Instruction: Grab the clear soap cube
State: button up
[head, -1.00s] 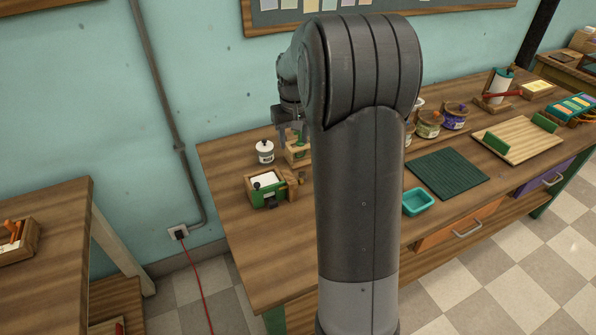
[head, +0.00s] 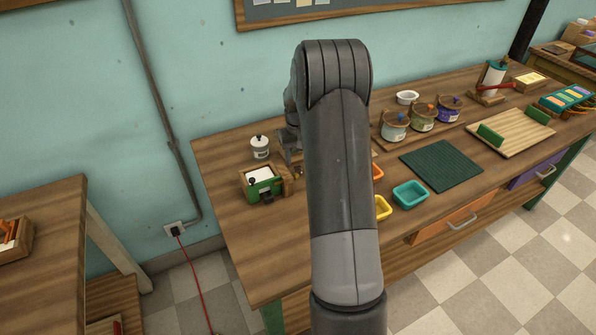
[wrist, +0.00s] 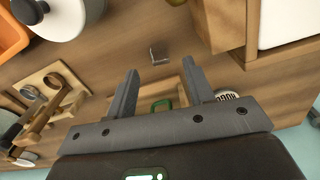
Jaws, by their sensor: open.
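A small greyish, see-through piece (wrist: 158,56) lies on the wooden table in the wrist view, just beyond my fingertips; it looks like the clear soap cube, though its outline is faint. My gripper (wrist: 160,80) is open, with the piece ahead of the gap between its fingers and apart from them. Nothing is held. In the head view my arm hides most of the gripper and the table under it, and I cannot make out the cube there.
An orange tray (wrist: 10,36) and white pot (wrist: 58,18) are near the wrist view's upper left. In the head view, a green-fronted box (head: 262,183), white jar (head: 260,149), yellow tray (head: 382,208), teal tray (head: 410,194) and lidded jars (head: 395,127) stand around the arm.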

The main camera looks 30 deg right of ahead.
aim_at(298, 169)
notch_tip(298, 169, down, 5)
jog(key=shift+r, duration=0.1)
jog(key=shift+s, duration=0.1)
jog(key=shift+c, duration=0.3)
grip_shut()
jog(key=shift+r, duration=0.1)
